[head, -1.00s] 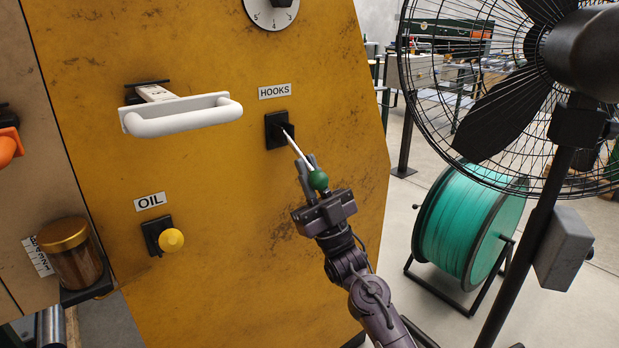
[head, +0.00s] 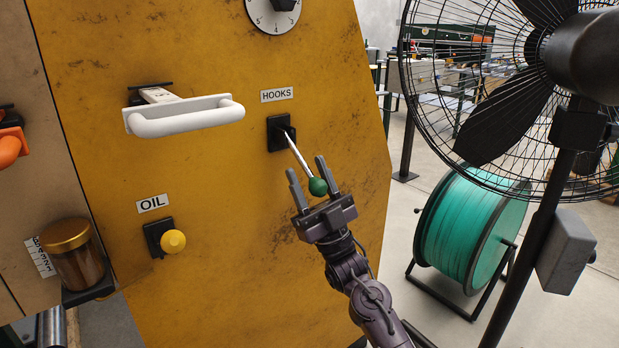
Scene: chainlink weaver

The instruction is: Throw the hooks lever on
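The hooks lever (head: 298,157) is a thin metal rod with a green ball knob (head: 318,187). It comes out of a black plate under the HOOKS label (head: 277,95) on the yellow panel and slants down to the right. My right gripper (head: 307,176) is open, its two fingers pointing up at the panel. The green knob shows between the fingers, closer to the right finger; I cannot tell whether it touches. My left gripper is not in view.
A white handle (head: 185,117) sticks out at the left of the panel. Below it is a yellow knob (head: 173,241) beside the OIL label (head: 153,203). A jar (head: 76,254) stands lower left. A fan (head: 500,95) and a green reel (head: 468,228) stand at the right.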

